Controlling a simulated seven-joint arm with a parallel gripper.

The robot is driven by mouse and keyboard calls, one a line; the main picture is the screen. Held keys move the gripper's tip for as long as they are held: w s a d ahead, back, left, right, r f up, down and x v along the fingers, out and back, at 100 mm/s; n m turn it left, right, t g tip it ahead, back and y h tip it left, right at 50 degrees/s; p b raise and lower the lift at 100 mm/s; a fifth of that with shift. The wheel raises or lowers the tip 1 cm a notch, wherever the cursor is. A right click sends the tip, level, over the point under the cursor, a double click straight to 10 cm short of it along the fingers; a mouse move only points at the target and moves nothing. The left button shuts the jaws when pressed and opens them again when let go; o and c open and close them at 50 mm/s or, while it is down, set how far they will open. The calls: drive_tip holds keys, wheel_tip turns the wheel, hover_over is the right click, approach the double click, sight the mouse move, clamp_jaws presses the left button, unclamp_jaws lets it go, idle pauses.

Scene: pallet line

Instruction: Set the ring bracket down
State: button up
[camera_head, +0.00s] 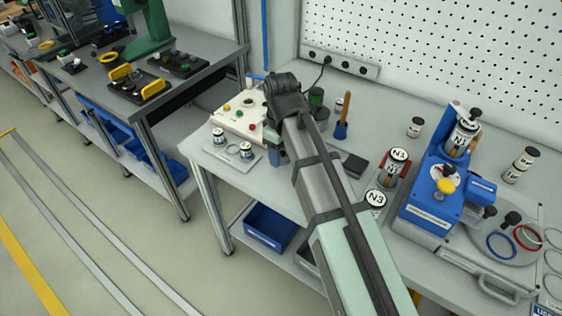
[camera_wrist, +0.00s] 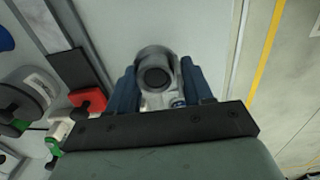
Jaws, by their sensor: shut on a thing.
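The ring bracket (camera_wrist: 155,54) shows in the wrist view as a grey ring with a dark round hole. It sits between the two blue fingers of my gripper (camera_wrist: 160,78), which is shut on it.
A white control box (camera_head: 237,119) with coloured buttons stands behind my gripper. A blue-based brush (camera_head: 342,130), a dark block (camera_head: 355,165) and a blue fixture (camera_head: 430,205) stand to the right.

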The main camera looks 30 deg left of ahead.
drive_tip(key=shift+f, duration=2)
drive_tip(key=shift+f, duration=0.1)
drive_tip(key=o, duration=1.1)
drive_tip(key=shift+o, duration=0.2)
wheel_tip(320, 180, up, 12)
drive_tip(key=shift+r, duration=0.1)
